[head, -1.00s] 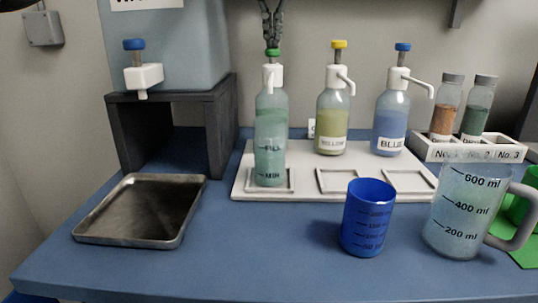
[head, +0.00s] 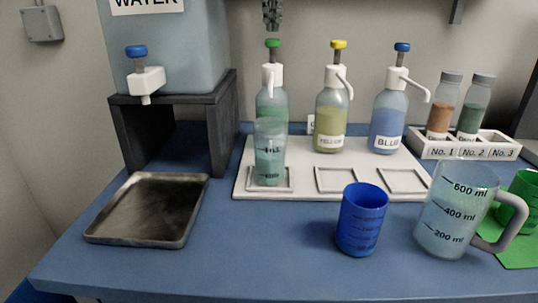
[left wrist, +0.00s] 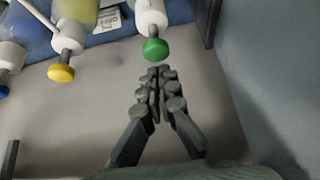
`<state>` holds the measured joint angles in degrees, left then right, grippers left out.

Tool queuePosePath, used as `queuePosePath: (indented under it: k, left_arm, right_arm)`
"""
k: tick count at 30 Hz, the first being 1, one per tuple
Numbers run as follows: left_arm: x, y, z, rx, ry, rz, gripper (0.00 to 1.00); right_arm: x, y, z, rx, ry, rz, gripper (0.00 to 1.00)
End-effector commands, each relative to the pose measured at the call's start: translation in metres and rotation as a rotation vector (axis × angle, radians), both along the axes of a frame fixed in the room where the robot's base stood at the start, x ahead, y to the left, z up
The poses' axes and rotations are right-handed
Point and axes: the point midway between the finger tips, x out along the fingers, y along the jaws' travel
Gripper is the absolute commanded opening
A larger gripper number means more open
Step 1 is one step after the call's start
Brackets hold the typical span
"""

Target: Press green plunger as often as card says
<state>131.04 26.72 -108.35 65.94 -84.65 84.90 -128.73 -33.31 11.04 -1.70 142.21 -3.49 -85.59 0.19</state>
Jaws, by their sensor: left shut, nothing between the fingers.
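The green plunger (head: 272,43) tops the left pump bottle (head: 271,94) and stands up at about the height of the yellow one. My left gripper (head: 272,27) is shut and empty, pointing down just above the green plunger with a small gap. In the left wrist view its closed fingertips (left wrist: 157,74) are close to the green knob (left wrist: 156,49). A clear beaker (head: 269,155) with greenish liquid stands under the green bottle's spout. A small card (head: 311,124) is mostly hidden behind the bottles; its writing is unreadable. My right gripper is out of view.
Yellow (head: 332,116) and blue (head: 391,116) pump bottles stand to the right on the white board (head: 302,186). A blue cup (head: 362,222), a clear jug (head: 455,220), a metal tray (head: 150,232) and a water tank (head: 170,45) are around.

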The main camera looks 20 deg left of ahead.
Motion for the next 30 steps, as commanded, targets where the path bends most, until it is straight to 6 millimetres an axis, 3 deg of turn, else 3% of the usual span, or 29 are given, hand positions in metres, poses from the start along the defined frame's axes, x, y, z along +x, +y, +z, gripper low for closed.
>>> queuePosePath:
  k: [11, 30]
  left_arm:
    - [0.000, 0.000, -0.001, 0.000, 0.000, 0.000, 0.00]
    - [0.000, 0.000, -0.024, 0.000, 0.000, 0.000, 0.00]
  right_arm:
    - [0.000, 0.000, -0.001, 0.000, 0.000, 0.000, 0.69]
    - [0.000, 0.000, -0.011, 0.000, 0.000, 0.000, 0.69]
